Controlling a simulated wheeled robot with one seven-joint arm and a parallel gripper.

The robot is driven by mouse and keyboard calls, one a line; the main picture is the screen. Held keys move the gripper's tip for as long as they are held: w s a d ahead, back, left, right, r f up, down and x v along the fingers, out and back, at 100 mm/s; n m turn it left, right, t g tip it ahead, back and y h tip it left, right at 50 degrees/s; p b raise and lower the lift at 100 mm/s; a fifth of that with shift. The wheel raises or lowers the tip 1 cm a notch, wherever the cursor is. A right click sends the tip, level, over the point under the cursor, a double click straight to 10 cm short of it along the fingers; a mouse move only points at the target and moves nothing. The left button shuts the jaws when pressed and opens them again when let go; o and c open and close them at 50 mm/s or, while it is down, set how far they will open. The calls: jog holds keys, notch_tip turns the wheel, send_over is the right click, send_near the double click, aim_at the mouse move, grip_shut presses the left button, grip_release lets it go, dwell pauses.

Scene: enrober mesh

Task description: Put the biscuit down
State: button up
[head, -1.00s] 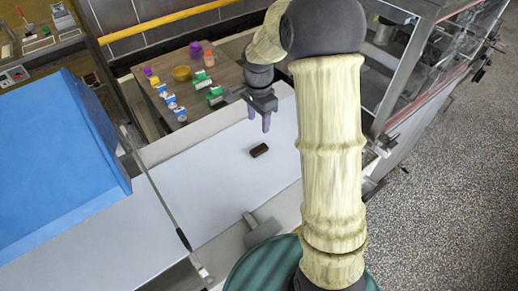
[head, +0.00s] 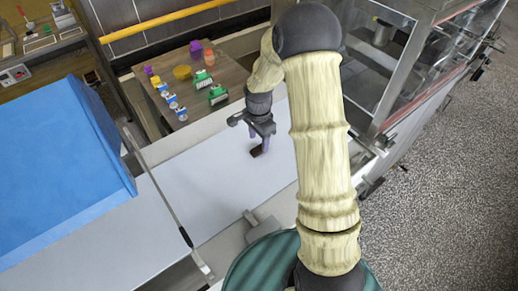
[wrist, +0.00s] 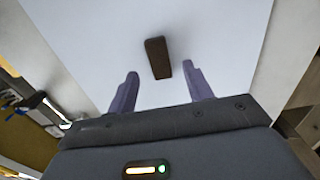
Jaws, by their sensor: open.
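The biscuit (head: 256,151) is a small dark brown bar lying on the white belt surface (head: 215,195). My gripper (head: 260,141) is open and empty, close to the biscuit. Its two purple fingers (wrist: 161,75) stand apart. The head view does not clearly show whether a finger touches the biscuit.
A wooden table (head: 225,75) with several small coloured items stands behind the belt. A blue cover (head: 65,165) stands at the left, and a glass-sided machine (head: 385,70) at the right. The belt around the biscuit is clear.

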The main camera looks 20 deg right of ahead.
aim_at(259, 149)
jog(key=shift+f+p, duration=0.65)
jog(key=shift+f, duration=1.35)
jog(key=shift+c, duration=0.4)
jog(key=c, duration=0.8)
